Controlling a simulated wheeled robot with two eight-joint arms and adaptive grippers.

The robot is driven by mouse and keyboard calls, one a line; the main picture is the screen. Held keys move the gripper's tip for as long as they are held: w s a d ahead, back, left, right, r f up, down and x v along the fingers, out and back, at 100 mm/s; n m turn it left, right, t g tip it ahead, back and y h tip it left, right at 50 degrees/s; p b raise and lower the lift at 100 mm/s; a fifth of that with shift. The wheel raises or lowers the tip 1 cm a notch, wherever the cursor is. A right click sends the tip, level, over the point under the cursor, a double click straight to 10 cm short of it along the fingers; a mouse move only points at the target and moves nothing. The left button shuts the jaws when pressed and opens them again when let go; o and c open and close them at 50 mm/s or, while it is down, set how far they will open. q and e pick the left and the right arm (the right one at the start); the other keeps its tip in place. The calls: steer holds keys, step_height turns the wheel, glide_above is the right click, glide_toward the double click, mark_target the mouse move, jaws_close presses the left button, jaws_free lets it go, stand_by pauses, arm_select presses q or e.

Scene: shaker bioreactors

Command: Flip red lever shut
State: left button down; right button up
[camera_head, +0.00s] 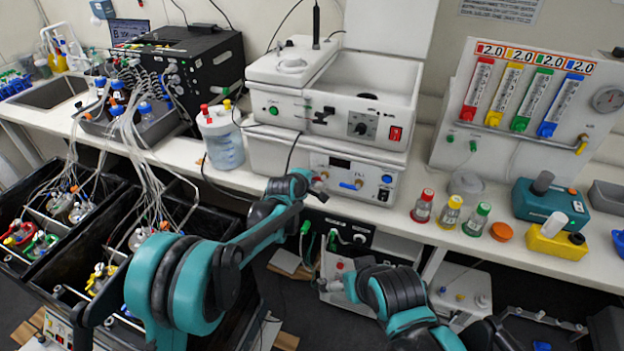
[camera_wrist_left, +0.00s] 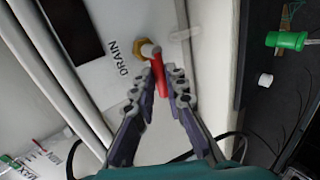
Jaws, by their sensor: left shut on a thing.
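In the left wrist view, a red lever (camera_wrist_left: 159,78) sits on a brass-coloured valve fitting (camera_wrist_left: 122,41) on a white panel beside the printed word DRAIN. The two fingers of my left gripper (camera_wrist_left: 165,86) are closed around the lever, one on each side. In the head view my left gripper (camera_head: 318,189) is at the left front of the lower white unit (camera_head: 274,155) on the bench. The lever is largely hidden there by the gripper.
A white bench (camera_head: 404,218) carries a clear jug (camera_head: 224,148) left of the unit, and capped bottles (camera_head: 422,207) to its right. A black cable hangs close to my left gripper. Black tubs with tubing stand at the left. A green fitting (camera_wrist_left: 286,40) shows at the right in the wrist view.

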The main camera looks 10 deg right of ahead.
arm_select(q)
steer(key=c, duration=1.6)
jaws_free()
steer(key=shift+o, duration=0.2)
steer(key=v, duration=1.2)
steer(key=shift+a, duration=0.15)
steer(key=s+a+r+m+y, duration=0.25)
steer(key=s+a, duration=0.45)
steer(key=a, duration=0.4)
steer(key=s+a+f+m+g+y, duration=0.1)
steer(key=s+a+f+m, duration=0.2)
steer(key=s+a, duration=0.6)
steer(key=s+a+f+m+g+y+b, duration=0.1)
steer(key=s+a+m, duration=0.4)
steer(key=s+a, duration=0.5)
steer(key=s+f+y, duration=0.1)
steer(key=s, duration=0.2)
steer(key=shift+s+f, duration=0.25)
steer(key=shift+f, duration=0.15)
